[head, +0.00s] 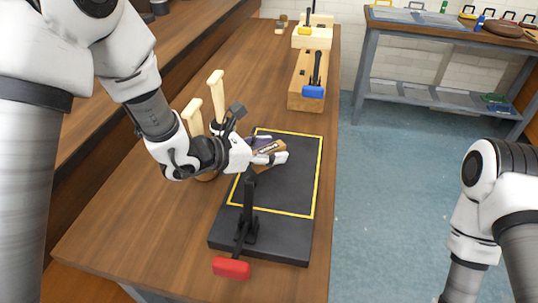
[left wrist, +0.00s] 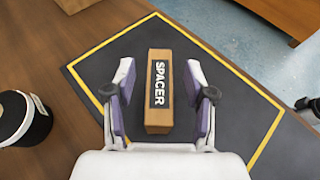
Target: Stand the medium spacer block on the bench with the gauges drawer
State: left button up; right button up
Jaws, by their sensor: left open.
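A wooden spacer block (head: 268,150) with a dark "SPACER" label lies on the black plate (head: 290,185) with the yellow outline. In the left wrist view the block (left wrist: 159,105) sits between the two fingers of my left gripper (left wrist: 160,70), with a gap on each side. My left gripper (head: 276,151) is open around the block, low over the plate, and partly hides it. My right gripper is out of view; only its arm shows at right. No label or drawer marked gauges can be made out.
A black toggle clamp with a red handle (head: 231,268) stands at the plate's near edge. Wooden-handled tools (head: 217,92) stand left of my left gripper. A wooden block with a blue-handled clamp (head: 313,91) is farther back. Another table (head: 440,22) holds several items at back right.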

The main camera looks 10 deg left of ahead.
pick_arm(q)
grip_shut()
jog(key=shift+r, duration=0.1)
